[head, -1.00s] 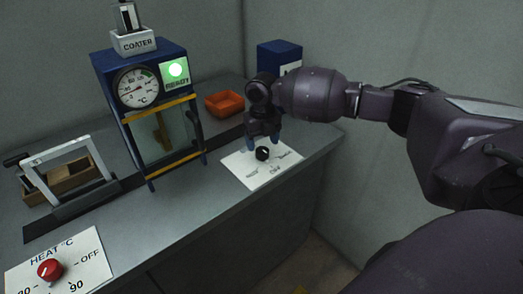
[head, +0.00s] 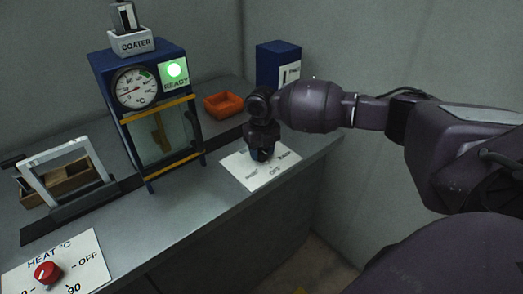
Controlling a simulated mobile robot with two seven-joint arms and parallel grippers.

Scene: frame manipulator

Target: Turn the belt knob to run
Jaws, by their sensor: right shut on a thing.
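The belt knob (head: 264,156) is black and sits on a white label plate (head: 250,177) on the right part of the counter. The plate carries an "OFF" mark at its front; its other marks are too small to read surely. My right gripper (head: 263,153) points down over the plate and is shut on the knob, hiding most of it. Which mark the knob points to cannot be told. My left gripper is not in view.
A blue coater machine (head: 145,60) with a dial and a lit green "READY" lamp (head: 174,69) stands left of my right gripper. An orange tray (head: 224,105) and a blue box (head: 275,62) are behind. A red heat knob (head: 48,272) is at front left.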

